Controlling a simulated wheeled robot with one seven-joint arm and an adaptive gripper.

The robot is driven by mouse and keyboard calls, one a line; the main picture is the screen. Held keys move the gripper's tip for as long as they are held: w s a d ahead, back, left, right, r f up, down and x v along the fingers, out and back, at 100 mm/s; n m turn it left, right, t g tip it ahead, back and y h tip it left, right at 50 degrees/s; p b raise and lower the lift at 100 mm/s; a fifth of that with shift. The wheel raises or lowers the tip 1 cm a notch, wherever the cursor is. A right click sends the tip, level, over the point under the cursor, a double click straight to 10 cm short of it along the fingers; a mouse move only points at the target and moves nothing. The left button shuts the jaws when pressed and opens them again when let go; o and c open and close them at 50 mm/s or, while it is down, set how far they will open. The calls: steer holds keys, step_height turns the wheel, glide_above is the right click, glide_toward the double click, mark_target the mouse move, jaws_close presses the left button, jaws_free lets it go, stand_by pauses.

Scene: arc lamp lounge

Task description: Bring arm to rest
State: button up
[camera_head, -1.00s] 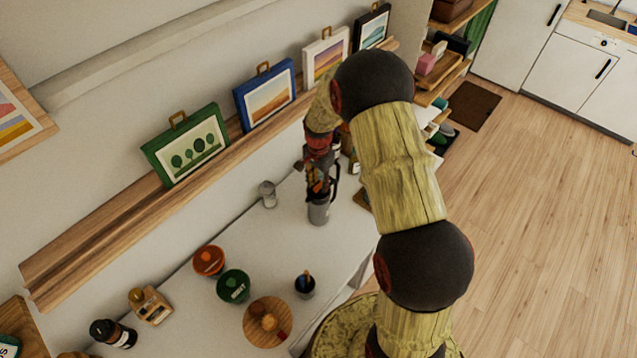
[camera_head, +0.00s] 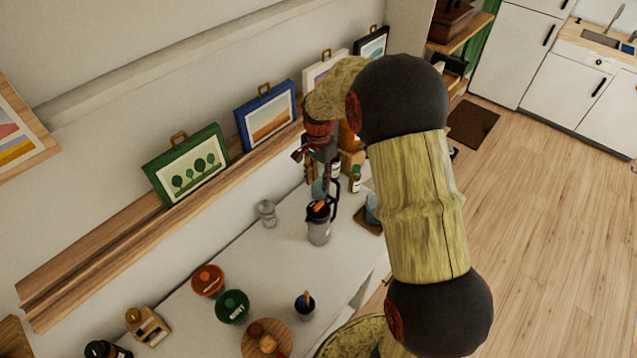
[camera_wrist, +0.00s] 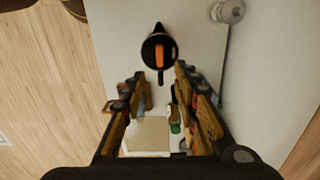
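My gripper (camera_head: 316,168) is in the air above the white table, below the picture ledge. In the wrist view my gripper (camera_wrist: 153,82) has its two fingers spread apart, with nothing held between them. A grey jug-like pot (camera_head: 319,230) with a dark handle and an orange patch on its black top stands upright on the table, below my gripper. The pot (camera_wrist: 159,48) shows from above beyond the fingertips in the wrist view. My arm is bent and reaches over the table's right side.
Framed pictures, such as a green one (camera_head: 187,166) and a blue one (camera_head: 266,115), stand on a wooden ledge (camera_head: 130,236) behind the table. A shaker (camera_head: 267,213), orange bowl (camera_head: 207,280), green bowl (camera_head: 232,306) and wooden board (camera_head: 252,340) occupy the table.

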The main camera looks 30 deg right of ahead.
steer(key=shift+n, duration=0.3)
steer(key=s+a+r+n+t+b, duration=0.2)
steer(key=s+b, duration=0.4)
steer(key=s, duration=0.3)
steer(key=s+a+r+n+t+b, duration=0.1)
steer(key=s+a+n+b, duration=0.4)
steer(key=s, duration=0.5)
steer(key=s+a+r+n+t+b, duration=0.2)
steer(key=s+n+b, duration=0.4)
steer(key=s, duration=0.3)
steer(key=shift+s+a+r+t+b, duration=0.15)
steer(key=shift+a+r+t+b, duration=0.3)
steer(key=shift+a, duration=0.75)
steer(key=shift+r, duration=0.1)
